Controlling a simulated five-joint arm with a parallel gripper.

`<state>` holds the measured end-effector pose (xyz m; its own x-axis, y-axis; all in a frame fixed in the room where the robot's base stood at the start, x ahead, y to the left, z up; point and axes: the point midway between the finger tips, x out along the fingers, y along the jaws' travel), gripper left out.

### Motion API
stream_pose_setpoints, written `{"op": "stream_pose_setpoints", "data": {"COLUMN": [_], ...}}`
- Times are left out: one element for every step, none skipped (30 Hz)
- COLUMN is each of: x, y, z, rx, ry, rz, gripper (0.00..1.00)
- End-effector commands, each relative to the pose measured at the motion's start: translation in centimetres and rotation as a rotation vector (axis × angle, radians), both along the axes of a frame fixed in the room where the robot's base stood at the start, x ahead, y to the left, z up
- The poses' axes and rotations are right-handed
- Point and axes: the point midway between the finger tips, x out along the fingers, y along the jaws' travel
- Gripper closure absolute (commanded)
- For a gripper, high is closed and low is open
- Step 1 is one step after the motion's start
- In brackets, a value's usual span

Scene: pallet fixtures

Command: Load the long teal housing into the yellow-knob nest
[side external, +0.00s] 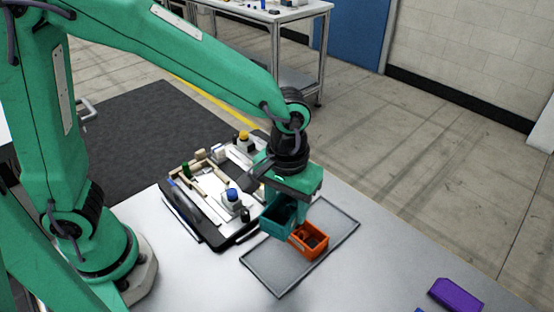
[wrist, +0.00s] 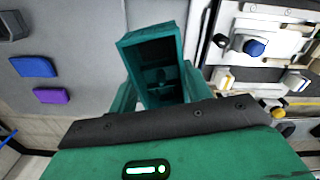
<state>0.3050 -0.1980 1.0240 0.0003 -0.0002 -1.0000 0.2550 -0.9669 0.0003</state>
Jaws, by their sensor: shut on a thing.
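The long teal housing (side external: 275,224) is an open-topped box at the left edge of the grey tray. In the wrist view the teal housing (wrist: 150,50) sits between the two fingers of my gripper (wrist: 160,92), which is shut on it. In the side view my gripper (side external: 290,203) is over the tray and partly covers the housing. I cannot tell whether the housing touches the tray. The yellow knob (side external: 244,136) is at the far end of the black fixture; it also shows in the wrist view (wrist: 278,112). The nest by it is partly hidden.
An orange open box (side external: 309,239) stands on the tray (side external: 272,275) close beside the teal housing. A purple block (side external: 455,293) lies at the table's right.

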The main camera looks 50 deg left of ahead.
Motion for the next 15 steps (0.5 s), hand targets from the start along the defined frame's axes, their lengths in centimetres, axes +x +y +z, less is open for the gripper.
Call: {"op": "stream_pose_setpoints", "data": {"x": [0.5, 0.8, 1.1, 1.4, 1.6, 2.0, 2.2, 2.5, 2.8, 3.1, 3.3, 3.6, 3.9, 4.1, 4.5], "y": [0.3, 0.5, 0.8, 1.0, 1.2, 1.5, 1.7, 1.9, 2.1, 2.4, 2.6, 2.9, 3.1, 3.3, 3.6], "z": [0.0, 0.1, 0.1, 0.1, 0.1, 0.1, 0.2, 0.2, 0.2, 0.2, 0.2, 0.2, 0.2, 0.3, 0.3], "rx": [0.0, 0.0, 0.0, 0.0, 0.001, 0.0, 0.0, 0.0, 0.0, 0.0, 0.0, 0.0, 0.0, 0.0, 0.0], "ry": [0.0, 0.0, 0.0, 0.001, 0.001, 0.001, 0.0, 0.0, 0.0, 0.0, 0.0, 0.0, 0.0, 0.0, 0.0], "rz": [-0.036, -0.06, -0.093, -0.118, -0.143, -0.176, -0.201, -0.225, -0.258, -0.283, -0.308, -0.341, -0.365, -0.39, -0.423], "gripper": [0.77, 0.77, 0.77, 0.77, 0.77, 0.77, 0.77, 0.77, 0.77, 0.77, 0.77, 0.77, 0.77, 0.77, 0.77]}}
